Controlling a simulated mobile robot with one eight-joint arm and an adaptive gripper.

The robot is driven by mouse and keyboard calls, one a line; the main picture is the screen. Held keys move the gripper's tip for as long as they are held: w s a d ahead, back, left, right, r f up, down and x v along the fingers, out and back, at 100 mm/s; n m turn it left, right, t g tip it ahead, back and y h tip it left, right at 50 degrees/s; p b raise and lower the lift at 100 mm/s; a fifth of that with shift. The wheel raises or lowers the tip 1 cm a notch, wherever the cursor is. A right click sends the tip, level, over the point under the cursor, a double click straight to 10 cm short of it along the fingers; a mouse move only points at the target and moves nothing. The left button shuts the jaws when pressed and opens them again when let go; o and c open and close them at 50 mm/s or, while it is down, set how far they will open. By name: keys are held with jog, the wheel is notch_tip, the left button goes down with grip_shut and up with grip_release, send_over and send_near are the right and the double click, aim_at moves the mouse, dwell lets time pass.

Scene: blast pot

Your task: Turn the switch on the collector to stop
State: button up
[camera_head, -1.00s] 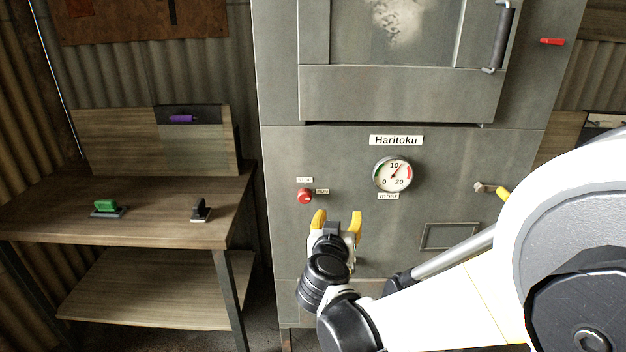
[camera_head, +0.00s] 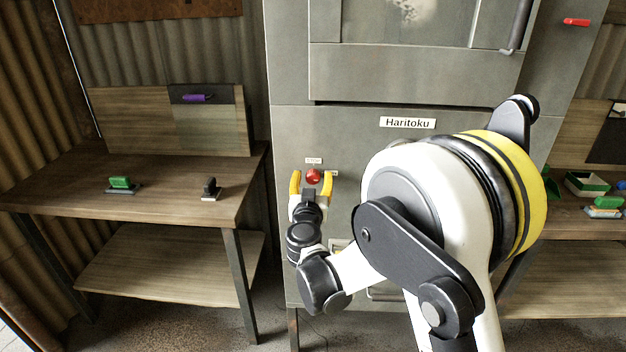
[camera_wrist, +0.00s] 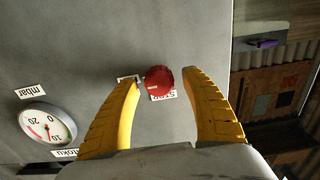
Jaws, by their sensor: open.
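The collector (camera_head: 340,80) is a tall grey metal cabinet with a "Haritoku" label. Its red round switch (camera_head: 313,176) is on the lower front panel, with small white labels above and to its right. My gripper (camera_head: 312,178) is open, its two yellow fingers on either side of the switch in the head view. In the wrist view the red switch (camera_wrist: 159,80) shows a pale mark and lies between the open fingertips (camera_wrist: 161,76), apart from both. A label partly hidden by the knob reads like "STOP". I cannot tell how far the fingertips are from the panel.
A gauge marked mbar (camera_wrist: 46,124) is beside the switch in the wrist view; my arm hides it in the head view. A wooden bench (camera_head: 60,190) with a green-handled tool (camera_head: 121,183) and a black-handled tool (camera_head: 210,190) stands left. Another bench (camera_head: 560,245) stands right.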

jog(key=shift+w, duration=0.5)
jog(key=shift+c, duration=0.5)
jog(key=c, duration=1.1)
